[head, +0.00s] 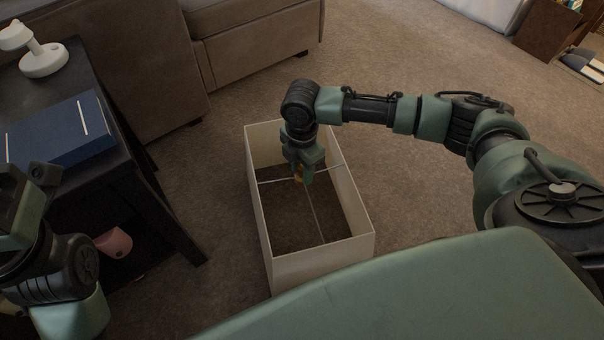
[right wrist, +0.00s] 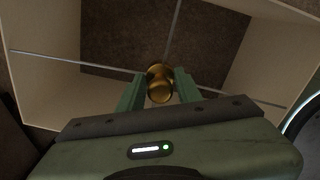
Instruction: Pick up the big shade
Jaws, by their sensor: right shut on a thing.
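The big shade (head: 320,262) is a cream, open rectangular box with thin metal cross rods, in the middle of the head view. Its pale wall (right wrist: 40,60) also surrounds the right wrist view. A brass knob (right wrist: 159,86) sits where the rods meet. My right gripper (head: 299,176) reaches down inside the shade from above and is shut on the knob, with one finger on each side. The shade looks upright; I cannot tell whether it touches the floor. My left gripper (head: 22,205) is at the left edge, partly cut off, and its fingers are unclear.
A dark side table (head: 150,205) stands left of the shade, with a blue book (head: 60,132) and a white lamp-like object (head: 42,58) on it. A pink object (head: 114,243) is below. A brown sofa (head: 255,50) stands behind. Carpet (head: 400,60) is clear beyond my right arm.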

